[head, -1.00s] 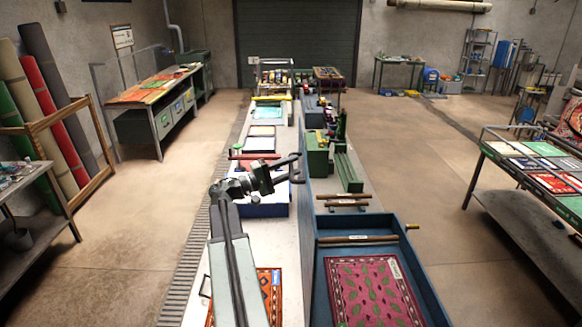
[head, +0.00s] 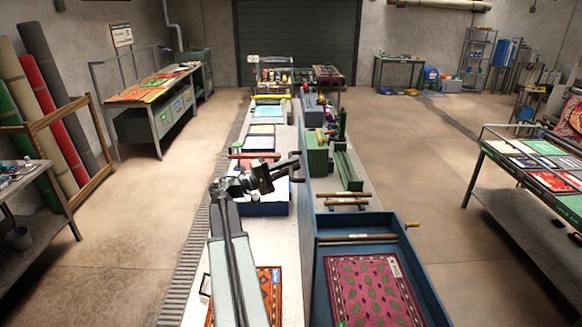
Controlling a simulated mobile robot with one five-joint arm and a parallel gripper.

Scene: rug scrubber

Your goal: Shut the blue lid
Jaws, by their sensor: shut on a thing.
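The blue lid (head: 304,205) stands upright and nearly edge-on in the head view, along the left side of the blue tub (head: 436,290). A dark handle (head: 299,153) shows on its left face, level with my gripper. My gripper (head: 292,170) reaches in from the left and is shut on this handle. The fingertips are small and dark against it, so the exact contact is hard to see. A patterned magenta rug (head: 370,290) lies in the open tub.
A wooden-handled roller (head: 358,238) lies across the tub's back end. A blue box (head: 265,209) stands under my gripper. A green machine (head: 317,158) stands behind the lid. The floor on both sides is mostly clear.

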